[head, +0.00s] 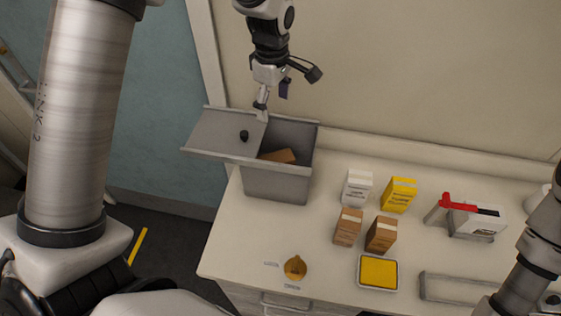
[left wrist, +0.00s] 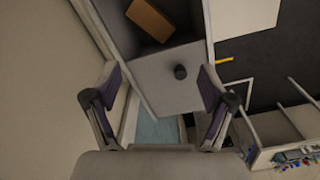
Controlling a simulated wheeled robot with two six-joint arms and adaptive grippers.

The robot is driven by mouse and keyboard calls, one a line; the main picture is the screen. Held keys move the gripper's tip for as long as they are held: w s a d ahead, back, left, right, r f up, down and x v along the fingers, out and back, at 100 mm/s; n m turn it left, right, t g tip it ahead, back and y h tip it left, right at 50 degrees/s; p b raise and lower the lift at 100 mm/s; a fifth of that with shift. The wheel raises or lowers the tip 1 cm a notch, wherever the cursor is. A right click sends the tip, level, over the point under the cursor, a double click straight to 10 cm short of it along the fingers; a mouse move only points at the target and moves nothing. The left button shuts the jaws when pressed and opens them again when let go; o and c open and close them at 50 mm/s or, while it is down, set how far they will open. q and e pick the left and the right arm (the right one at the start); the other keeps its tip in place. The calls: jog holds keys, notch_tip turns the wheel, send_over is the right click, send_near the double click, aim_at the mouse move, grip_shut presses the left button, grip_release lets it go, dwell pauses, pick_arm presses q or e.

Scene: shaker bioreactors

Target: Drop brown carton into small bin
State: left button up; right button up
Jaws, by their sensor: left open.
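A small grey bin (head: 275,183) stands at the left back of the counter. Its grey lid (head: 215,131), with a black knob, is shifted left, so the right part of the bin is uncovered. A brown carton (head: 280,156) lies inside, partly hidden by the lid; it also shows in the left wrist view (left wrist: 150,20). My left gripper (head: 287,92) is above the back of the bin, open and empty. In the left wrist view its fingers (left wrist: 159,76) are spread apart, with the lid knob (left wrist: 180,72) seen between them.
Two brown cartons (head: 348,227) (head: 381,235), a white carton (head: 357,187) and a yellow carton (head: 398,194) stand on the counter. A yellow tray (head: 378,272), a round gold object (head: 295,267) and a red-handled device (head: 465,215) are nearby. My right arm is at the right edge.

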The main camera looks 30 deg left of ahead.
pick_arm(q)
notch_tip(320, 180, up, 9)
jog(key=shift+s, duration=0.1)
dwell(0.5)
